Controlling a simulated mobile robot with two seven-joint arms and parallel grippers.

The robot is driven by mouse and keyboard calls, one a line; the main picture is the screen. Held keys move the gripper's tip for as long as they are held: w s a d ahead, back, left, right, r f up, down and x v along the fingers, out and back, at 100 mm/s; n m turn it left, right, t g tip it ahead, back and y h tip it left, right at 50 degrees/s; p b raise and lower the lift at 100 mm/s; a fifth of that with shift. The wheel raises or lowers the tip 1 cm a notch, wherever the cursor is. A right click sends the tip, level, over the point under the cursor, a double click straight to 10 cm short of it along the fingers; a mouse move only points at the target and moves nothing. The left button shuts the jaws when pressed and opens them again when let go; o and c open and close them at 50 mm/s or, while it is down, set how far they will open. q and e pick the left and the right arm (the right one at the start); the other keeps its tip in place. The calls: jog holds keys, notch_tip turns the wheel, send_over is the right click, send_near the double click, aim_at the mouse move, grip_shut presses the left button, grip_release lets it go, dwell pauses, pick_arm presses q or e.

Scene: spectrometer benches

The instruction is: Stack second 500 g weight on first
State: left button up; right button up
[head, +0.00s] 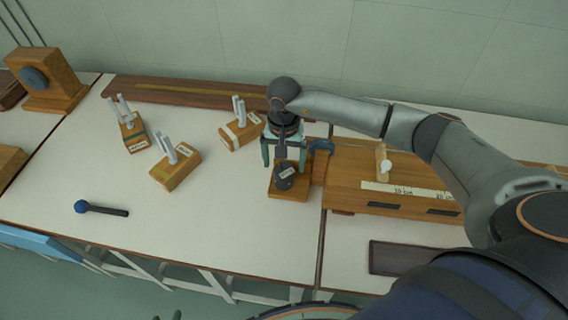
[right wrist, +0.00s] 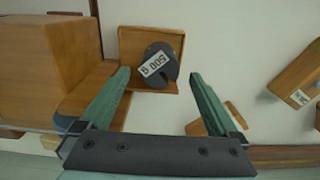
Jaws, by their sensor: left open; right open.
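A dark slotted weight (right wrist: 156,62) labelled 500 g sits on a small wooden platform (right wrist: 129,44) in the right wrist view. In the head view the weight (head: 284,181) is on the wooden platform (head: 289,194) near the bench seam. I cannot tell whether another weight lies under it. My right gripper (head: 284,163) points down over the weight, its green fingers apart on either side. In the right wrist view its open fingers (right wrist: 160,76) hold nothing. Only small dark tips of my left gripper (head: 167,316) show at the bottom edge, open and away from the bench.
Several wooden boxes with metal forks, such as one box (head: 176,167), stand left of the platform. A blue-headed mallet (head: 103,209) lies front left. A wooden board with a scale (head: 408,188) lies right of the platform. The white bench between mallet and platform is clear.

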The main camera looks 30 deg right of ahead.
aim_at(284, 170)
notch_tip(284, 170, up, 10)
jog(key=b, duration=0.1)
jog(key=shift+r, duration=0.25)
jog(key=shift+s, duration=0.15)
